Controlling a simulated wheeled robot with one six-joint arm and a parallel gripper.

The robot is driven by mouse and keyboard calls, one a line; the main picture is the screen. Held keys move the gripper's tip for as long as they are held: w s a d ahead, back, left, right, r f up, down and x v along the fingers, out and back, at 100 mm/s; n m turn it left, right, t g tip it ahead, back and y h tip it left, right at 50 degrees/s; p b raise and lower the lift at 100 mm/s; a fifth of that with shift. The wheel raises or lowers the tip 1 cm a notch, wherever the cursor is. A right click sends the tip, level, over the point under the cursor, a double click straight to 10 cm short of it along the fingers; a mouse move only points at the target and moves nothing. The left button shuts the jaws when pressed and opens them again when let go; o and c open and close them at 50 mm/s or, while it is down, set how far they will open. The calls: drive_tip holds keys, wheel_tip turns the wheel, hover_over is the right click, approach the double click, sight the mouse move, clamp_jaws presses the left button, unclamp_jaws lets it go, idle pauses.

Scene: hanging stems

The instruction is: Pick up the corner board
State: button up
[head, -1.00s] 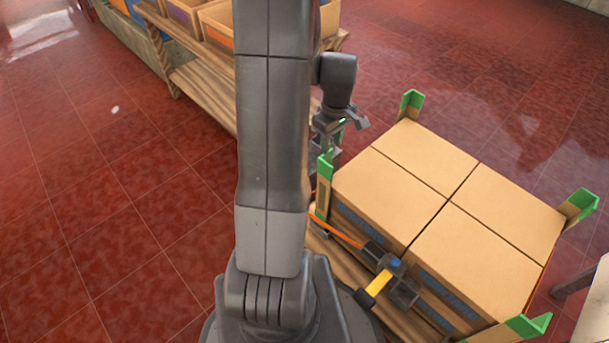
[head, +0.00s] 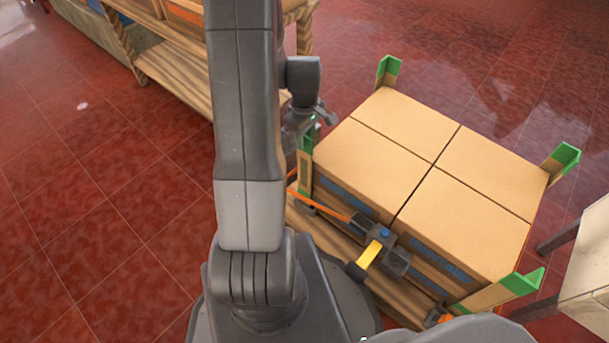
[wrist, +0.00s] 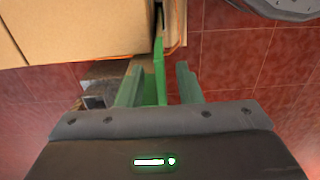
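Cardboard corner boards with green tops stand at the corners of a stack of boxes in the head view: left (head: 305,155), far (head: 388,70), right (head: 563,160) and near (head: 515,288). My gripper (head: 308,122) is beside the left corner board, partly behind my arm. In the wrist view, my gripper (wrist: 159,82) has its two fingers apart. A green board (wrist: 160,68) lies between them, closer to the left finger. A gap shows at the right finger. I cannot tell whether the left finger touches it.
The cardboard boxes (head: 440,165) sit on a wooden pallet (head: 395,298). An orange strap (head: 325,206) runs to a tensioner with a yellow handle (head: 370,254). A wooden shelf (head: 180,80) stands behind, and a pale table (head: 590,255) at right. Red floor is open at left.

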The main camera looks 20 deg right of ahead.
wheel_tip(320, 180, down, 3)
drive_tip(key=shift+r+b, duration=0.1)
drive_tip(key=shift+b, duration=0.2)
drive_tip(key=shift+c, duration=0.2)
clamp_jaws()
